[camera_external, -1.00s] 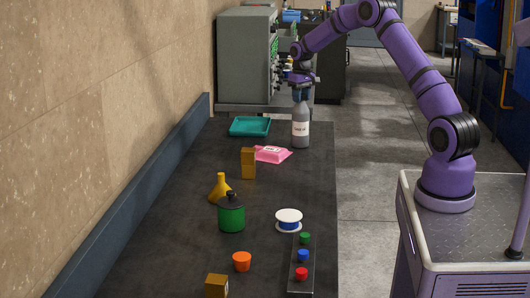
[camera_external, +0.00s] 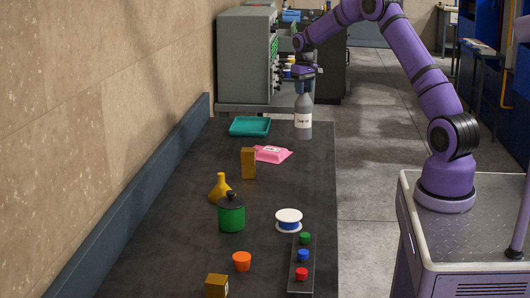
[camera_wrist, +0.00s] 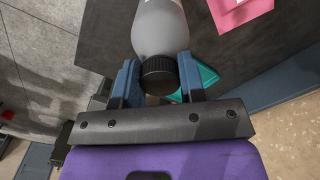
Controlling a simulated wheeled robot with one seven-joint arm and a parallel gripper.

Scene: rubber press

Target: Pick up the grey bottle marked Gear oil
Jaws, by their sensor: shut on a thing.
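The grey bottle (camera_external: 303,122) with a white Gear oil label is upright at the far right end of the dark table. My gripper (camera_external: 304,88) is above it, shut on its top. In the wrist view, the blue fingers of my gripper (camera_wrist: 155,80) stand on both sides of the black ridged cap, and the grey bottle (camera_wrist: 160,28) extends away from them. The bottle seems raised off the table; the size of the gap under it is hard to tell.
A teal tray (camera_external: 250,127) and a pink packet (camera_external: 272,154) lie left of the bottle. A brown box (camera_external: 248,163), yellow flask (camera_external: 220,188) and green canister (camera_external: 231,213) stand nearer. A grey cabinet (camera_external: 245,57) is behind the table.

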